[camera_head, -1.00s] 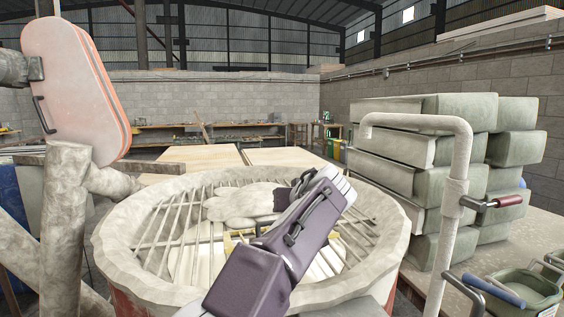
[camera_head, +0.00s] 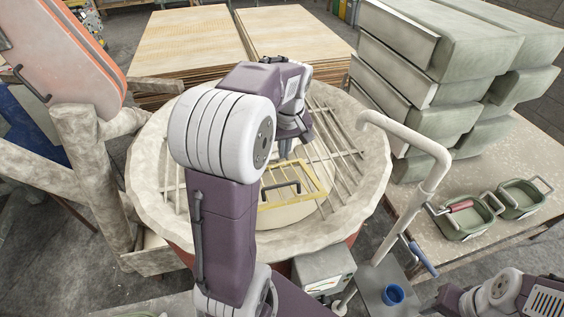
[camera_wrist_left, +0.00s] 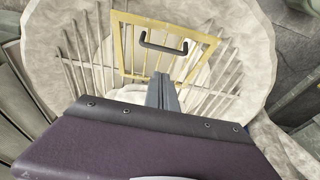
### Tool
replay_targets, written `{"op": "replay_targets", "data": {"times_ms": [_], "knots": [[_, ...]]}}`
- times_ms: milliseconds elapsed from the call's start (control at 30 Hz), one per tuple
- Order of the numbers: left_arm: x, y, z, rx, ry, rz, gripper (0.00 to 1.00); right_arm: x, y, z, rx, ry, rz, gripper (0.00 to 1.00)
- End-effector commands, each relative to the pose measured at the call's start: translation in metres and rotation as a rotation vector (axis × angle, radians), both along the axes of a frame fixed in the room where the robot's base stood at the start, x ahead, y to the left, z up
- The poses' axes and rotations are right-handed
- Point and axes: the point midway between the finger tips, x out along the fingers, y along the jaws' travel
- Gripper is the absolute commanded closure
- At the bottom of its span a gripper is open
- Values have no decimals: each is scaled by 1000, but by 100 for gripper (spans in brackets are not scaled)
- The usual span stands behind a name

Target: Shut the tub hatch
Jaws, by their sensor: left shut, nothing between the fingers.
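The round, pale tub (camera_head: 145,190) has a grid of slats across its top. The hatch (camera_head: 316,197) is a yellow barred frame with a black handle, at the near part of the grid. It also shows in the left wrist view (camera_wrist_left: 127,48), handle away from my fingers; whether it lies flush or tilted I cannot tell. My left gripper (camera_head: 287,152) is over the grid, just beyond the hatch in the head view, shut and empty. In the wrist view its fingertips (camera_wrist_left: 161,80) overlap the hatch's edge; contact is unclear. My left arm hides part of the tub.
Stacked grey-green blocks (camera_head: 470,55) and small green trays (camera_head: 465,218) stand on the table at right. A pale bent pipe (camera_head: 436,165) rises beside the tub's right rim. Wood sheet stacks (camera_head: 190,45) lie behind. A blue cup (camera_head: 393,294) is at lower right.

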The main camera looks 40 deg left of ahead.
Motion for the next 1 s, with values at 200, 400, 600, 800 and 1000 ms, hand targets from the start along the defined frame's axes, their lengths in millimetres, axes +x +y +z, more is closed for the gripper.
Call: {"op": "replay_targets", "data": {"times_ms": [200, 400, 600, 800, 1000], "knots": [[2, 4, -22, 1, 4, 0, 100, 0, 0, 2, 0, 0, 0, 45], [8, 11, -64, 0, 6, 0, 100, 0, 0, 12, 0, 0, 0, 45], [12, 17, -104, 1, 6, 0, 100, 0, 0, 21, 0, 0, 0, 45], [10, 13, -131, 2, 1, -2, 100, 0, 0, 27, 0, 0, 0, 45], [10, 13, -139, 3, -2, -2, 100, 0, 0, 27, 0, 0, 0, 45]]}}
